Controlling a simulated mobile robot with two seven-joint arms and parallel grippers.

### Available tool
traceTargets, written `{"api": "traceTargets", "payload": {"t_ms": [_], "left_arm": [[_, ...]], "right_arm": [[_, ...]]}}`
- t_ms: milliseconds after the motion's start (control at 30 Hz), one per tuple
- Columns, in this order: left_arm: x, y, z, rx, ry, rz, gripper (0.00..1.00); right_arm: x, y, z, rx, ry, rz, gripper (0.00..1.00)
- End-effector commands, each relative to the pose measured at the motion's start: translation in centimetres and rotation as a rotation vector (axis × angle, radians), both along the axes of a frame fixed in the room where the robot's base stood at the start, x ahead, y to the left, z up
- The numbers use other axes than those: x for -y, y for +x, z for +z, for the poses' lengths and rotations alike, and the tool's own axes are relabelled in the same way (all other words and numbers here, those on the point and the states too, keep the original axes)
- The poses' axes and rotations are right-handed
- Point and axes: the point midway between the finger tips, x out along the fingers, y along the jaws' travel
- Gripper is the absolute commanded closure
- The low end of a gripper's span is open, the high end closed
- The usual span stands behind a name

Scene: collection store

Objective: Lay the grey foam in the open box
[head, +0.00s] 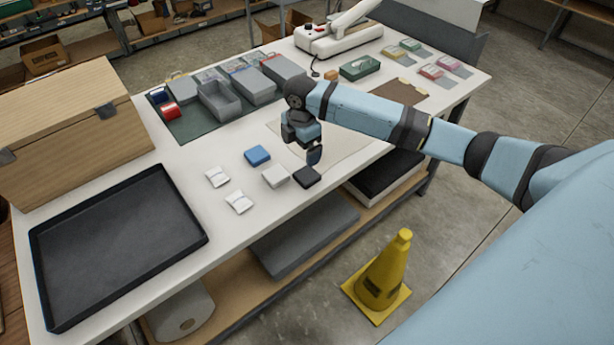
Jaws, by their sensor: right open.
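The grey foam (276,176) is a small light grey block lying on the white table, between a blue block (257,156) and a black block (307,177). The open box (219,102) is a grey, lidless tray-like box on the dark green mat, farther back and to the left; its visible inside looks empty. My right gripper (312,153) points down over the table, behind and to the right of the grey foam, close above the black block in the picture. It is open and holds nothing that I can see. My left gripper is out of view.
Closed grey boxes (256,87) stand beside the open box on the mat (193,130). Two white packets (240,201) lie near the foam. A black tray (118,240) and wooden chest (70,130) fill the left. A yellow cone (385,275) stands on the floor.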

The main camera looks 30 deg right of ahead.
Motion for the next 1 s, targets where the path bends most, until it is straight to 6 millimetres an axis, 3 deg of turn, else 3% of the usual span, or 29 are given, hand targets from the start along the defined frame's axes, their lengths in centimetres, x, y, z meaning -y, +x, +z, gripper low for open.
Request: {"api": "traceTargets", "payload": {"t_ms": [167,500,833,1000], "left_arm": [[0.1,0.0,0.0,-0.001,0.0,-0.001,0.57],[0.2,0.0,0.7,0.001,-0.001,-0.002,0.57],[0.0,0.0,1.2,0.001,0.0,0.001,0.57],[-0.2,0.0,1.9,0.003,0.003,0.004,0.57]], "right_arm": [[1.8,1.2,0.7,-0.012,-0.011,0.021,0.04],[1.8,1.2,-5.3,-0.013,-0.01,0.02,0.04],[2.0,1.1,-8.2,-0.012,-0.011,0.021,0.04],[2.4,0.8,-10.8,-0.013,-0.01,0.02,0.04]]}}
